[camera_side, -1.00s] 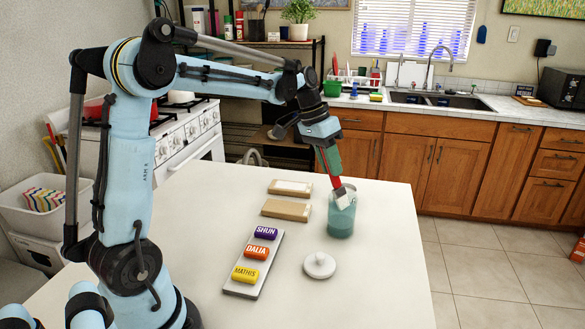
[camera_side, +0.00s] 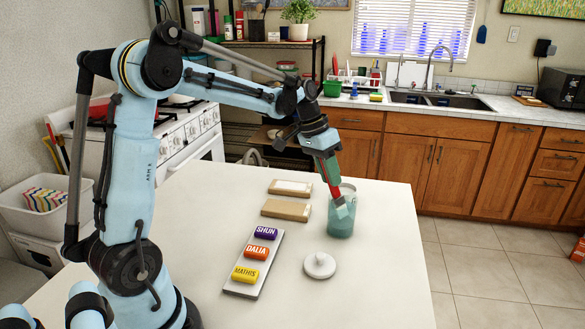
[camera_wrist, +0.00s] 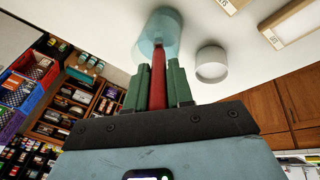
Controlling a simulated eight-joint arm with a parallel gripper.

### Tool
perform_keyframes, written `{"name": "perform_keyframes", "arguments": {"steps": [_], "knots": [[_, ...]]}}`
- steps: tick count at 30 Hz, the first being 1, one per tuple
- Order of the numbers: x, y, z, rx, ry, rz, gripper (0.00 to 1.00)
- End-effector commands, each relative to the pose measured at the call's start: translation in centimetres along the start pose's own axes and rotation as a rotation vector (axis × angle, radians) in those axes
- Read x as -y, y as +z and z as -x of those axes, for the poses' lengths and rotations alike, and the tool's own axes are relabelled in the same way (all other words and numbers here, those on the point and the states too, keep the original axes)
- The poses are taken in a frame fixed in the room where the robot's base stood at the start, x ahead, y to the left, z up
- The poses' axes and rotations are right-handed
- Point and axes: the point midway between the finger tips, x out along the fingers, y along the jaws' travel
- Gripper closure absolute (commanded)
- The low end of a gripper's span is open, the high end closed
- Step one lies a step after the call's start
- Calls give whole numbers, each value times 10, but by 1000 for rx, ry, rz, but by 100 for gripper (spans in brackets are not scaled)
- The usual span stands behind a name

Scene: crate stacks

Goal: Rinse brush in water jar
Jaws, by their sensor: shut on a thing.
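My gripper (camera_side: 329,170) is shut on the red handle of the brush (camera_side: 337,194), which points down and slightly right. The brush's pale, blocky end is inside the mouth of the glass water jar (camera_side: 341,228), close to the blue-green water; I cannot tell how much of it is under the surface. The jar stands upright on the white table. In the wrist view, the red brush (camera_wrist: 158,78) sits between the two green fingers of my gripper (camera_wrist: 158,88) and reaches into the jar (camera_wrist: 170,22). The brush's far end is hard to make out there.
A round white lid (camera_side: 320,265) lies in front of the jar. A grey tray (camera_side: 258,285) holds blocks labelled SHUN, DALIA and MATHIS. Two flat wooden pieces, one nearer (camera_side: 286,209) and one farther (camera_side: 290,188), lie left of the jar. The table right of the jar is clear.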

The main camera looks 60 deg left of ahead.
Motion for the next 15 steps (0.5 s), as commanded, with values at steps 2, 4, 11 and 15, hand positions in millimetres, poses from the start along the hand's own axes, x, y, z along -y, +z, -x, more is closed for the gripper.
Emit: {"name": "perform_keyframes", "arguments": {"steps": [2,4,11,15], "knots": [[0,0,0,0,0,0,100],[0,0,0,0,0,0,100],[0,0,-2,0,0,0,100],[1,1,-3,0,0,0,100]]}}
